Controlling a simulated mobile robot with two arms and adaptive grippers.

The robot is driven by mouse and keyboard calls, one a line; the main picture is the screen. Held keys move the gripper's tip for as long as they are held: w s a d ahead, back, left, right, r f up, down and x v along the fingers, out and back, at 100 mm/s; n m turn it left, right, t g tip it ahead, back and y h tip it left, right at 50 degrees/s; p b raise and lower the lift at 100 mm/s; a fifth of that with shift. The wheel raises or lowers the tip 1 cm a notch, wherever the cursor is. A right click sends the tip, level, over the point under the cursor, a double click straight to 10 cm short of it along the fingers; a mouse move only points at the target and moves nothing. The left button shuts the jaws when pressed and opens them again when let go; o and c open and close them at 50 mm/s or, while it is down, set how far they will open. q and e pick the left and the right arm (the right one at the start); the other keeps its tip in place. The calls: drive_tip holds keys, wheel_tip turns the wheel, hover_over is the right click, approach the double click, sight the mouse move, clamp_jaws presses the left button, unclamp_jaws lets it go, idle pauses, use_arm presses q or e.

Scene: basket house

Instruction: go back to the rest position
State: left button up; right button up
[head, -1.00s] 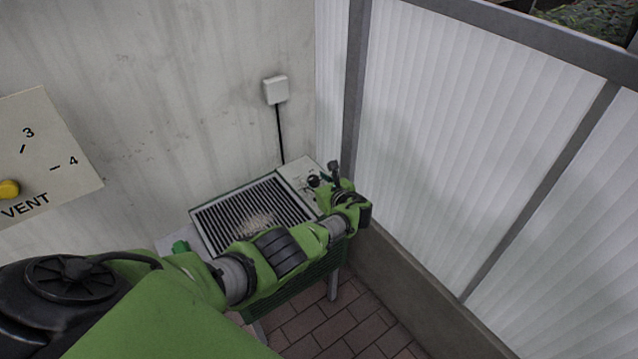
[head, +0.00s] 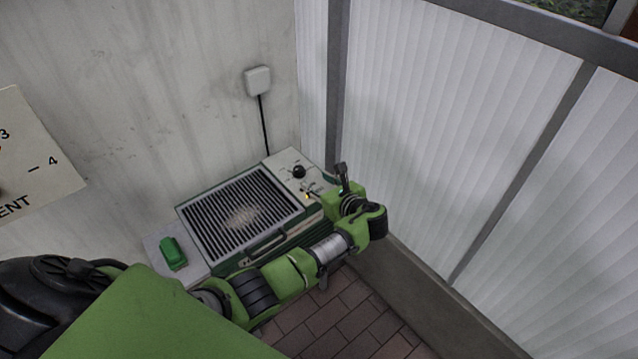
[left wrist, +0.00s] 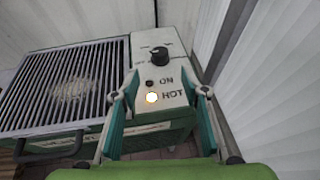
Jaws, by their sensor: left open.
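My left arm reaches in from the left in the head view. Its gripper (head: 326,184) is at the right end of the grill's control panel. In the left wrist view the two fingers of the gripper (left wrist: 168,88) stand wide apart, with nothing between them but the view of the panel (left wrist: 143,46). The panel has a black knob (left wrist: 160,60), an unlit ON lamp (left wrist: 149,84) and a glowing HOT lamp (left wrist: 152,98). The knob also shows in the head view (head: 298,172). My right gripper is out of view.
The grill (head: 215,222) stands by the wall with a front handle (head: 268,243). A green object (head: 172,252) lies on its left side shelf. A corrugated panel wall (head: 420,110) stands close on the right. Brick floor (head: 340,320) shows in front.

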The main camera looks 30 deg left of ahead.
use_arm(q)
drive_tip(key=shift+s+d+r, duration=0.1)
drive_tip(key=shift+s+d, duration=0.05)
drive_tip(key=shift+d, duration=0.1)
idle(0.3)
